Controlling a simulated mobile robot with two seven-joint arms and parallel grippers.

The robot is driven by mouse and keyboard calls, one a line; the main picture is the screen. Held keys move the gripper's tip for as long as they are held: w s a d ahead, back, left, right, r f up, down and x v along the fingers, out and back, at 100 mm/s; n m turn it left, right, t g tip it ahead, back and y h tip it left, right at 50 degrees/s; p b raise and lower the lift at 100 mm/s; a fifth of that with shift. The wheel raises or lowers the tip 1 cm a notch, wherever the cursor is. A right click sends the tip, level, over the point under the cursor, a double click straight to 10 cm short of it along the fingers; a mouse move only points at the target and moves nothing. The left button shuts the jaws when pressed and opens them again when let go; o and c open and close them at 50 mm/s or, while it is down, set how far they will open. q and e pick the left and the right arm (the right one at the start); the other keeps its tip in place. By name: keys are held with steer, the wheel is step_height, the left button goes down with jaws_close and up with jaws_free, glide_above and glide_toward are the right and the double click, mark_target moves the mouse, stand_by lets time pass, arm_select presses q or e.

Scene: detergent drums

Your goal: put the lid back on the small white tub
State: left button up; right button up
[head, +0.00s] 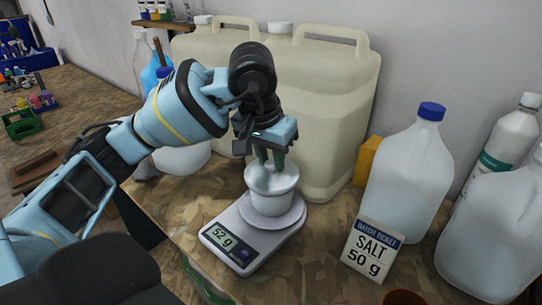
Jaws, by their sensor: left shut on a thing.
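The small white tub (272,201) stands upright on the round pan of a kitchen scale (243,254), whose display reads 52 g. My left gripper (266,163) points down from above, its fingers at the tub's mouth. It is shut on a pale grey-white piece that looks like the lid (262,181). This piece is over the tub's opening and seems slightly tilted. The fingers hide part of it, and I cannot tell whether it is seated on the rim. My right gripper is not in view.
A ticket (371,248) reading "SALT 50 g" stands right of the scale. A blue-capped jug (408,182) and other bottles stand at the right. Large cream canisters (335,110) stand close behind the tub. The bench between scale and ticket is clear.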

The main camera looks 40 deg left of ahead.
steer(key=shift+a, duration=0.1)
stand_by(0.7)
arm_select(q)
steer(key=o, duration=1.5)
steer(key=shift+r, duration=0.15)
steer(key=shift+r+p, duration=0.7)
steer(key=shift+r, duration=1.05)
steer(key=shift+r+p, duration=0.6)
steer(key=shift+r, duration=1.05)
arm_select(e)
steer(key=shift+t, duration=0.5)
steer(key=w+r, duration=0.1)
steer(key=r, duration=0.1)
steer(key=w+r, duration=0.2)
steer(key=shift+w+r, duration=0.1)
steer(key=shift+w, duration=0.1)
arm_select(q)
jaws_close()
